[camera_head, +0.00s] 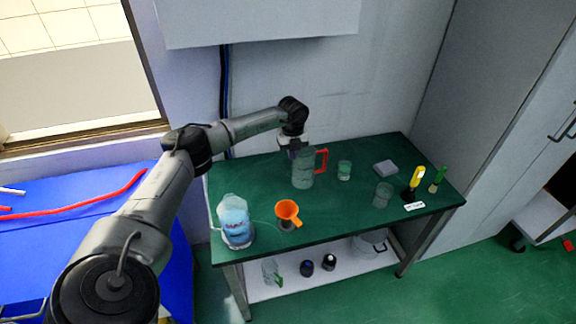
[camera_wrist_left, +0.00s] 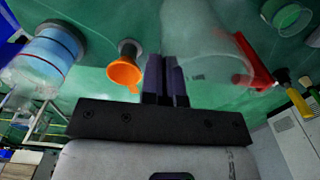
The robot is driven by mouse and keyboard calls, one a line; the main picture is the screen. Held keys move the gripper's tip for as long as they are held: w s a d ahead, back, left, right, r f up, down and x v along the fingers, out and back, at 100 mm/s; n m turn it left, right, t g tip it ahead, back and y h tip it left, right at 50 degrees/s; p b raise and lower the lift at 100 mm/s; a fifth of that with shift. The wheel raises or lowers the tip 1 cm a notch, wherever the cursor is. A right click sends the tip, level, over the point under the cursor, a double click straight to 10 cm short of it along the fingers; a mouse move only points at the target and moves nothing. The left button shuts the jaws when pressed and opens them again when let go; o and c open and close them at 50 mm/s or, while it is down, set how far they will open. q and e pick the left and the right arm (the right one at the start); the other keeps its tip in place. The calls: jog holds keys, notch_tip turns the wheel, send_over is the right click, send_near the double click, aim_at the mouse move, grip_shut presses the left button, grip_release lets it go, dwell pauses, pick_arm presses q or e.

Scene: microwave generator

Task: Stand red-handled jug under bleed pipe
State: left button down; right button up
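The red-handled jug (camera_head: 303,174) is clear and upright near the back middle of the green table. Its red handle (camera_head: 322,160) points right. My left gripper (camera_head: 294,152) is at the jug's upper left rim. In the left wrist view, the two dark fingers (camera_wrist_left: 166,82) are close together at the wall of the jug (camera_wrist_left: 205,45), which seems pinched between them. I cannot tell if its base touches the table. I cannot make out the bleed pipe. My right gripper is not in view.
On the table (camera_head: 260,180) are a blue-filled container (camera_head: 234,222), an orange funnel (camera_head: 288,212), a glass beaker (camera_head: 344,171), another clear beaker (camera_head: 383,194) and a yellow-handled tool (camera_head: 414,181). A grey wall unit (camera_head: 260,22) hangs above. The front middle of the table is free.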

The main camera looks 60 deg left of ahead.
pick_arm(q)
jog(key=s+a+f+b, duration=0.1)
jog(key=a+f, duration=0.2)
jog(key=f, duration=0.3)
jog(key=shift+s, duration=0.15)
jog(key=shift+f, duration=0.1)
dwell(0.3)
jog(key=c, duration=1.4)
grip_release()
jog(key=shift+o, duration=0.2)
